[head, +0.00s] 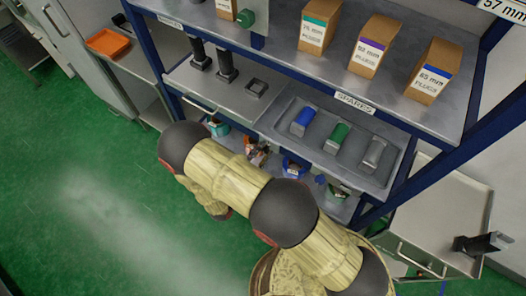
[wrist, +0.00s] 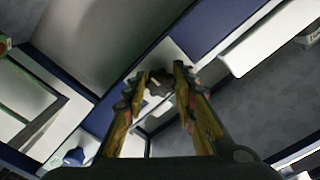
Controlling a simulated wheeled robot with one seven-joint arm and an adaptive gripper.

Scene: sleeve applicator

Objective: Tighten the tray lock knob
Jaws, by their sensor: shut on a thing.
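In the wrist view, the two yellow-brown fingers of my gripper (wrist: 158,76) close in on a small dark knob-like part (wrist: 157,86), which looks like the tray lock knob. It sits at a pale metal edge next to a blue beam, and the fingertips hide its sides. In the head view, my arm crosses in front of the lower shelf. My gripper is mostly hidden there, so the knob cannot be made out in that view. The grey spares tray (head: 391,181) lies on the shelf, holding a blue, a green and a grey block.
Dark posts (head: 226,66) stand on the left plate. A blue bin (head: 293,168) is below.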

